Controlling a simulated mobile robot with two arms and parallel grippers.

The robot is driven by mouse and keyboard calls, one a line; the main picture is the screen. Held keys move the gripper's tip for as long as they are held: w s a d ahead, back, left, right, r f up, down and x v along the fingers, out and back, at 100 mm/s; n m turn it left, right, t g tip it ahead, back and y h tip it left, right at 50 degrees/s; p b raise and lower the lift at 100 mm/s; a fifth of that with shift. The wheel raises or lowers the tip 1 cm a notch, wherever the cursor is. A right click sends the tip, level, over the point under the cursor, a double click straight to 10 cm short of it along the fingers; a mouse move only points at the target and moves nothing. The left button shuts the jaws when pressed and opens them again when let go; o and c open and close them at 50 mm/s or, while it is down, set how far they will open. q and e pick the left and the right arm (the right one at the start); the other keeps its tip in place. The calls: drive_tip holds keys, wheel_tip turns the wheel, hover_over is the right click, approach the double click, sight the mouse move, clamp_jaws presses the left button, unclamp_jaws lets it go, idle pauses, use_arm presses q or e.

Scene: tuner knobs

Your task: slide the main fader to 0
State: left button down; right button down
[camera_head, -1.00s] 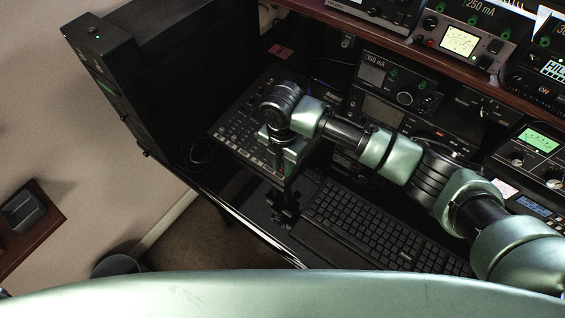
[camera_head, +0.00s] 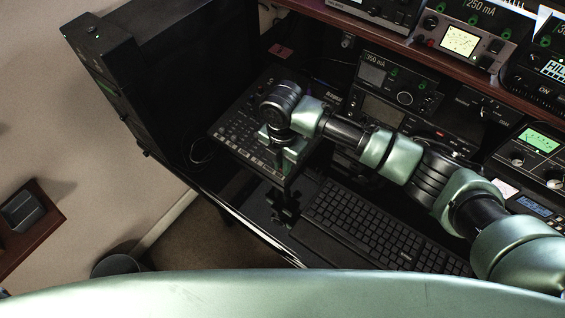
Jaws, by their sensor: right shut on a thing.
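The mixer (camera_head: 236,128), a dark panel with rows of small knobs and buttons, lies on the desk left of centre. My right arm reaches in from the right, and its wrist covers the mixer's right part. My right gripper (camera_head: 284,214) points down at the mixer's near right edge, close to the desk's front edge. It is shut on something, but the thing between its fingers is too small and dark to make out. The main fader cannot be told apart, and its setting is not readable. My left gripper is not in view.
A black keyboard (camera_head: 362,222) lies just right of my right gripper. A tall black case (camera_head: 160,80) stands left of the mixer. Radio units (camera_head: 398,82) stand behind, under a wooden shelf (camera_head: 412,42). The floor before the desk is open, with a dark bin (camera_head: 116,265).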

idle(0.7)
drive_tip(key=w+d, duration=0.1)
drive_tip(key=w, duration=0.1)
drive_tip(key=w+d, duration=0.1)
drive_tip(key=shift+w+d+r, duration=0.3)
drive_tip(key=shift+w+d, duration=0.05)
drive_tip(key=shift+w, duration=0.05)
drive_tip(key=c, duration=1.7)
unclamp_jaws()
drive_tip(key=shift+s, duration=0.1)
wheel_tip(320, 180, up, 8)
drive_tip(key=b, duration=0.1)
drive_tip(key=shift+f, duration=0.15)
